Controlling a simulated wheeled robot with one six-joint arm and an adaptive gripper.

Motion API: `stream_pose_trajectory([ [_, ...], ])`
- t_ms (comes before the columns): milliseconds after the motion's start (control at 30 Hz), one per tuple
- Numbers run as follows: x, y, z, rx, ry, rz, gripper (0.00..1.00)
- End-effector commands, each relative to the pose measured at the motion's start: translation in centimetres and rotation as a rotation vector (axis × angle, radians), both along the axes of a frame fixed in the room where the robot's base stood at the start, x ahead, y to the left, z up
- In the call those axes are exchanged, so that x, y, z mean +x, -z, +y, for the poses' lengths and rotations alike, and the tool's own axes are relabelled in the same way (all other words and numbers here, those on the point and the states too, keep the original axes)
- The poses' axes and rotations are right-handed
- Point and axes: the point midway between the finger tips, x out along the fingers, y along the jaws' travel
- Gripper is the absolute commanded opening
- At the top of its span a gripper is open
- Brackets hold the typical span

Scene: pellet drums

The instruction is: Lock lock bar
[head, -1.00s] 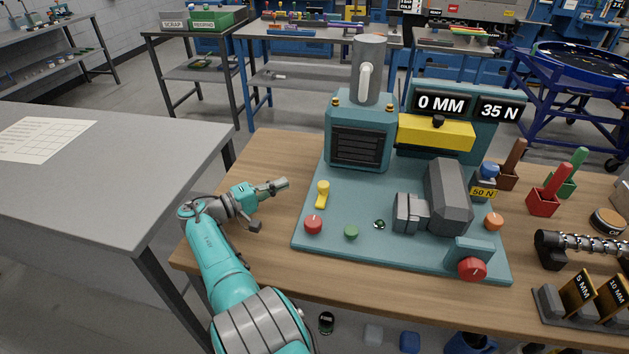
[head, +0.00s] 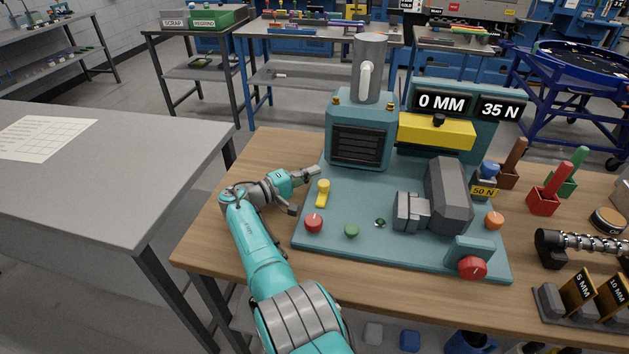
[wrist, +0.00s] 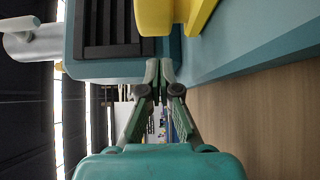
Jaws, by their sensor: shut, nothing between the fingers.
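No label marks the lock bar; two yellow parts show. A small yellow lever (head: 322,193) stands upright at the left edge of the teal base plate (head: 350,250). A yellow block (head: 437,131) with a black knob sits at the back, below the displays. My gripper (head: 313,172) is shut and empty, just behind and left of the small lever, near the dark-grilled housing (head: 361,140). In the wrist view, the shut fingertips (wrist: 160,74) are beside a yellow part (wrist: 170,14), probably the small lever. Contact cannot be told.
Red (head: 313,223) and green (head: 351,231) knobs stand near the plate's front left. A grey block (head: 448,195) fills its right side. The displays read 0 MM (head: 440,103) and 35 N (head: 500,107). Bare wooden bench (head: 265,160) lies left of the plate.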

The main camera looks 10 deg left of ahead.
Motion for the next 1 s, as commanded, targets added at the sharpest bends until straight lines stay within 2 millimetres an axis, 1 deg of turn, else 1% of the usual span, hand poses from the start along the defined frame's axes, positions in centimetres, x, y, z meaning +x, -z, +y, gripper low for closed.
stream_pose_trajectory([
  [700,-2.9,0.0,-1.3,0.000,0.000,0.000,0.00],
  [1000,-3.2,-0.1,-1.4,0.000,0.000,0.000,0.00],
])
